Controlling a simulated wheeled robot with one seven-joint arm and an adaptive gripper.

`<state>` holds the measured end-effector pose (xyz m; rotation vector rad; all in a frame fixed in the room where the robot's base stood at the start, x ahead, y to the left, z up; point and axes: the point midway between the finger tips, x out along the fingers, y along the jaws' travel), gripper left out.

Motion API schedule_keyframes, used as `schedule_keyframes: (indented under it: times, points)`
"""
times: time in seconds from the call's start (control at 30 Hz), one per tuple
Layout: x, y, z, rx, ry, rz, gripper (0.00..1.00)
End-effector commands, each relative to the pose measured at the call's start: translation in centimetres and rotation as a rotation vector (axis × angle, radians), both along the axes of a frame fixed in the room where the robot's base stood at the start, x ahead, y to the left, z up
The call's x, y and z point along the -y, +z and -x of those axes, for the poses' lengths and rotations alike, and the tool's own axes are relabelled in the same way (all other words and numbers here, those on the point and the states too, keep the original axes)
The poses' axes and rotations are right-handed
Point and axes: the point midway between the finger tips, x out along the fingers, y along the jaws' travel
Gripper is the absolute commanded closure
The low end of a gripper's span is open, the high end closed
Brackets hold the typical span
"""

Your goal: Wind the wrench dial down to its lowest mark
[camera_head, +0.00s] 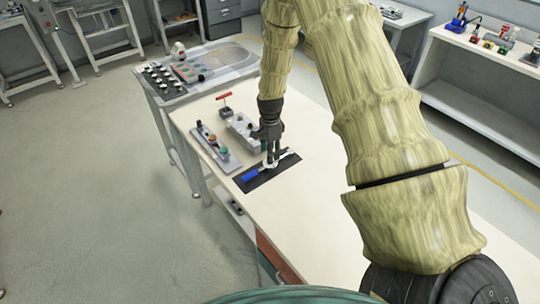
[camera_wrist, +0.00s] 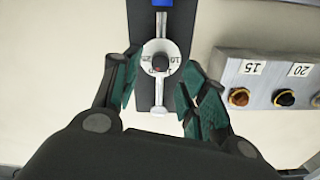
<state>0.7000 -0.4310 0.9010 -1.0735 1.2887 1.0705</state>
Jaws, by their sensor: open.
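The wrench has a blue handle (camera_head: 251,175) and a metal shaft, and it lies on a black mat (camera_head: 284,178) on the white bench. In the wrist view its round white dial (camera_wrist: 147,53) carries dark printed numbers and a dark knob (camera_wrist: 160,63) at its middle. The metal shaft (camera_wrist: 161,25) runs from the dial toward the blue handle at the top edge. My gripper (camera_head: 271,160) is over the dial end and hides part of it in the head view. In the wrist view my gripper (camera_wrist: 160,74) is open, one finger on each side of the dial, with gaps visible.
A grey block (camera_wrist: 275,75) with knobs marked 15 and 20 stands close to the right finger. The bench's near part (camera_head: 310,215) is clear.

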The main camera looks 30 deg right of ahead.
Motion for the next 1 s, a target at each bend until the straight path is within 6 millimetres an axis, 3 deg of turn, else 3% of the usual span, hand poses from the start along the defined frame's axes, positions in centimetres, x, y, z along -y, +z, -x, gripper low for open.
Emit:
schedule_keyframes:
  times: [0.33,0.8,1.0]
  points:
    - [0.1,-3.0,0.1,-0.001,-0.001,0.000,0.57]
    - [0.0,-3.8,0.1,-0.001,0.000,0.000,0.57]
    - [0.0,-3.8,0.1,-0.001,0.000,0.000,0.93]
